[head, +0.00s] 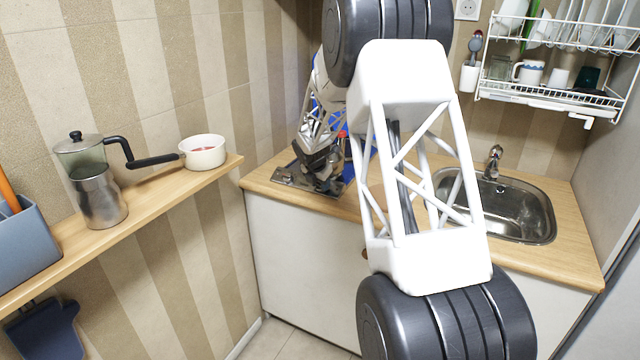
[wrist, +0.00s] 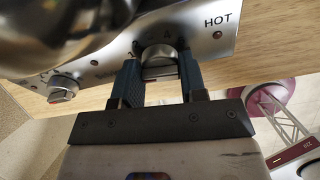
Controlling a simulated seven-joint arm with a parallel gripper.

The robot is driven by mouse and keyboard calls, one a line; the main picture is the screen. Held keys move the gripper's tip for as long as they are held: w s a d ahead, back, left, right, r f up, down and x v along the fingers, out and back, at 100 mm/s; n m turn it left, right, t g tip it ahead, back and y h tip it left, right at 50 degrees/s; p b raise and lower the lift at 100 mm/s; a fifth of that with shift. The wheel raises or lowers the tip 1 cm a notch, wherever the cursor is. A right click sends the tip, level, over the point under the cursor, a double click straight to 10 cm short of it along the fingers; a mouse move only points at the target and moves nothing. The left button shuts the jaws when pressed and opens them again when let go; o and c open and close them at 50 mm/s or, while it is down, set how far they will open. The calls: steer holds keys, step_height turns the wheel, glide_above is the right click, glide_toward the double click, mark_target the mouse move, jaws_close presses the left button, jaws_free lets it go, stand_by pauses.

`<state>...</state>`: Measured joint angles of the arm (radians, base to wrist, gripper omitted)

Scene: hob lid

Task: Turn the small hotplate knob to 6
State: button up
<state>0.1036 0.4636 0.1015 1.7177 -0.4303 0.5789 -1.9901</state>
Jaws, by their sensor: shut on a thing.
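The metal hob (head: 290,177) sits at the left end of the wooden counter in the head view; my arm hides much of it. In the wrist view its steel front panel (wrist: 205,40) carries a "HOT" mark at the right. My gripper (wrist: 161,76) has its two blue fingers on either side of a metal knob (wrist: 160,68) and is shut on it. A second metal knob (wrist: 62,90) is to the left on the same panel, free.
A shiny curved metal object (wrist: 65,30) fills the wrist view's top left. The sink (head: 520,212) lies to the right in the counter (head: 262,178). A wall shelf (head: 150,222) at left holds a moka pot (head: 100,197) and a white saucepan (head: 203,153). A dish rack (head: 545,97) hangs at upper right.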

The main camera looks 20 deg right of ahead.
steer(key=m, duration=0.5)
steer(key=shift+t, duration=0.3)
steer(key=m, duration=0.3)
steer(key=shift+s, duration=0.15)
steer(key=m, duration=0.4)
steer(key=shift+m+t, duration=0.4)
steer(key=m, duration=0.5)
steer(key=shift+s+f, duration=0.1)
steer(key=shift+s, duration=0.05)
steer(key=m, duration=0.4)
steer(key=shift+a+t+h, duration=0.1)
steer(key=shift+t+h, duration=0.2)
steer(key=m, duration=0.4)
steer(key=shift+a+f+h, duration=0.1)
steer(key=shift+h, duration=0.2)
steer(key=m, duration=0.5)
steer(key=shift+h, duration=0.3)
steer(key=shift+a+m, duration=0.1)
steer(key=shift+m, duration=1.6)
